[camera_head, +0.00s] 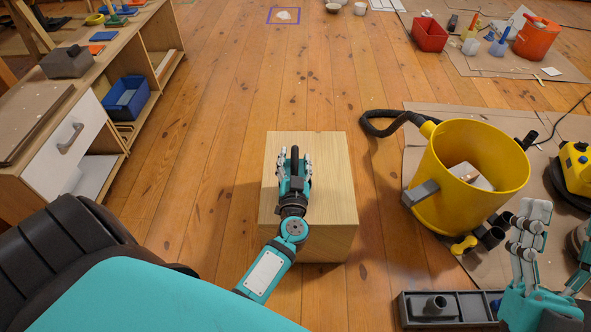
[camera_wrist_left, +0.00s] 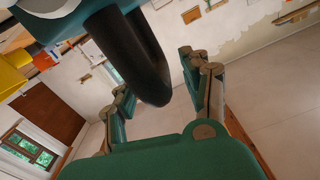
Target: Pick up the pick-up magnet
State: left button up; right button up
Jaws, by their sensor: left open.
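A thing with a black handle (camera_head: 295,158), likely the pick-up magnet, stands on a pale wooden box (camera_head: 345,185) in the head view. My left gripper (camera_head: 293,162) is over the box, its open fingers on either side of the handle. In the left wrist view the thick black curved handle (camera_wrist_left: 130,60) reaches between the spread fingers of the left gripper (camera_wrist_left: 165,85), with a teal part (camera_wrist_left: 75,20) at its upper end. My fingers hide much of the thing in the head view. My right gripper (camera_head: 560,230) is at the lower right, fingers up, apart and empty.
A yellow bucket (camera_head: 440,185) with a black hose stands right of the box on cardboard (camera_head: 415,150). A grey tray (camera_head: 445,308) lies at the lower right. A wooden shelf unit (camera_head: 110,110) with a blue bin (camera_head: 127,97) stands at left.

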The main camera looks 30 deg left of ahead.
pick_arm(q)
jog(key=shift+w+a+f, duration=0.1)
jog(key=shift+w+a, duration=0.15)
jog(key=shift+w, duration=0.1)
jog(key=shift+c, duration=0.4)
grip_shut()
jog(key=shift+r, duration=0.2)
